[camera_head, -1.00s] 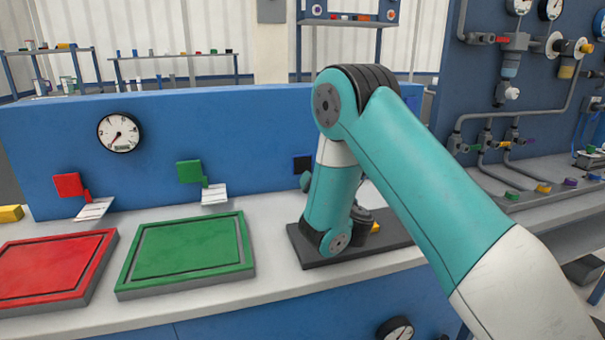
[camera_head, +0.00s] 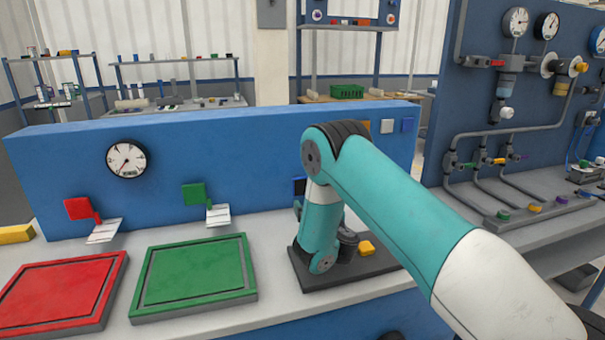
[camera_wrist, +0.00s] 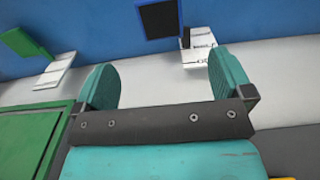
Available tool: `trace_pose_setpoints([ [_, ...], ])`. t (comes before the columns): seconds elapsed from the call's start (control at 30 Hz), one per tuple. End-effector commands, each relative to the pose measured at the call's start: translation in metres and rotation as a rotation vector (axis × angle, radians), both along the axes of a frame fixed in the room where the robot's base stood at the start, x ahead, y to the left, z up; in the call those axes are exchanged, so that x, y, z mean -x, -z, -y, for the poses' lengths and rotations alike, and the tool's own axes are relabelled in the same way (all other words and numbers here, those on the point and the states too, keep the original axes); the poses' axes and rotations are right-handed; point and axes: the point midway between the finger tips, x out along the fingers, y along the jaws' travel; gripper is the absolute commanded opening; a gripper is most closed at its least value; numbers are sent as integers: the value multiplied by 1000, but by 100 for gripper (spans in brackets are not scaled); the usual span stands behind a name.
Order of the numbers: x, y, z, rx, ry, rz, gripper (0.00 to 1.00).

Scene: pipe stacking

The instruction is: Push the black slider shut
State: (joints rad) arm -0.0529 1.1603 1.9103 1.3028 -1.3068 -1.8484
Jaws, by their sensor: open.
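The black slider's square panel (camera_wrist: 159,18) stands upright against the blue wall at the top of the wrist view, above a white labelled plate (camera_wrist: 198,46). In the head view only a dark sliver of the panel (camera_head: 299,186) shows left of my arm. My gripper (camera_wrist: 165,78) is open and empty, its two rounded teal fingers pointing towards the wall. The panel lies beyond the gap between them, apart from both. My arm hides most of the gripper in the head view.
A green slider (camera_head: 194,194) and a red slider (camera_head: 79,208) are to the left on the blue wall (camera_head: 250,160). A green tray (camera_head: 195,276) and a red tray (camera_head: 60,292) lie in front. A dark plate (camera_head: 385,265) with a yellow piece (camera_head: 367,248) lies below my arm.

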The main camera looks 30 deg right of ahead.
Motion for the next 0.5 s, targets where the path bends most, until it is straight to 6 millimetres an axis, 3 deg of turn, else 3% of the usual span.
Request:
trace_pose_setpoints([
  [0.03, -3, -8, 1, -1, 0, -1, 98],
  [0.5, -43, -4, 11, -4, 5, 3, 98],
])
